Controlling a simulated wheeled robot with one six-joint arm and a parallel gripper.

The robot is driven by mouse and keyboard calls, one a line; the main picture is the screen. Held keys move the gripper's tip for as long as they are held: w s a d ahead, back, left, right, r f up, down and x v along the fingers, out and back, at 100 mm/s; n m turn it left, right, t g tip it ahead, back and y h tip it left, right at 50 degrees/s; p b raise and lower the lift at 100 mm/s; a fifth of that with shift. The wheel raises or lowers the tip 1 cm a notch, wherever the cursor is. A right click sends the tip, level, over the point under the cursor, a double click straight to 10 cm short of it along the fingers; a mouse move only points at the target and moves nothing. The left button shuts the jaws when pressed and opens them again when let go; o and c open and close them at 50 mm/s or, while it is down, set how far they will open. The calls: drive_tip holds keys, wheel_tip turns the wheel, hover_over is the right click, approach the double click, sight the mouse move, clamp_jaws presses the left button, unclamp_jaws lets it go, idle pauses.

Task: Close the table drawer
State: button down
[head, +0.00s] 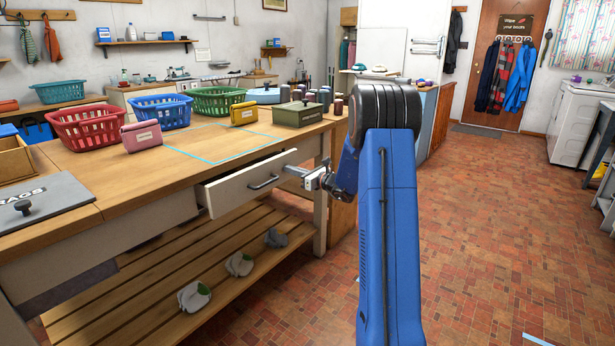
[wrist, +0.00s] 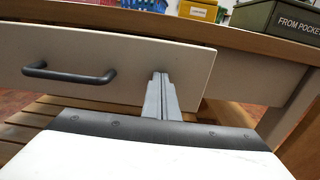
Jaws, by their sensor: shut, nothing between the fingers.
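The table drawer (head: 240,186) has a pale front with a dark bar handle (head: 264,182) and stands partly open from the wooden table (head: 100,185). In the wrist view the drawer front (wrist: 130,58) fills the upper part, with its handle (wrist: 68,74) at the left. My gripper (head: 290,171) is shut and empty. Its fingertips (wrist: 160,77) are at the right part of the drawer front, to the right of the handle. I cannot tell whether they touch the front. The inside of the drawer is mostly hidden.
Red (head: 88,127), blue (head: 162,112) and green (head: 216,101) baskets stand on the table, with a pink pouch (head: 141,136) and a green box (head: 297,114). A slatted shelf (head: 150,290) below holds several cloth bundles. The brick floor at right is clear.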

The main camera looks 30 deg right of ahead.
drive_tip(key=x, duration=0.7)
drive_tip(key=shift+w, duration=0.15)
drive_tip(key=shift+w+a+r, duration=0.1)
drive_tip(key=shift+r, duration=0.1)
